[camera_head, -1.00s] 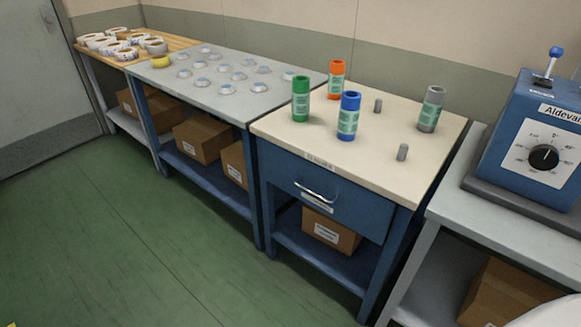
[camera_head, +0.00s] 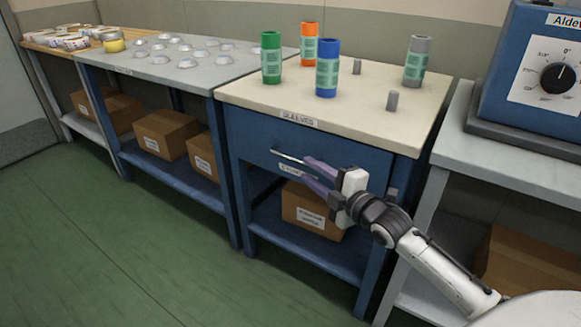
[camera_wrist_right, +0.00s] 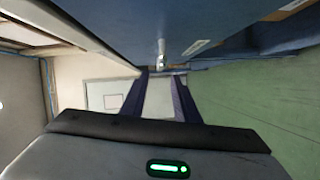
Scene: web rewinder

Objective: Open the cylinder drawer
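The blue drawer (camera_head: 258,150) sits under the cream top of the sleeves table and is shut, its front flush with the frame. Its silver bar handle (camera_head: 288,156) shows at the left of my right gripper (camera_head: 306,170). My right gripper is open, its purple fingers pointing left at the handle's right end. In the right wrist view the handle (camera_wrist_right: 162,48) appears end-on, just ahead of the gap between the spread fingers (camera_wrist_right: 160,78). I cannot tell whether the fingers touch it. My left gripper is not in view.
Green, orange, blue and grey sleeves (camera_head: 327,68) and short grey pegs (camera_head: 392,101) stand on the tabletop. A cardboard box (camera_head: 312,212) lies on the shelf below the drawer. A machine with a dial (camera_head: 545,75) stands at right. The green floor (camera_head: 130,240) in front is clear.

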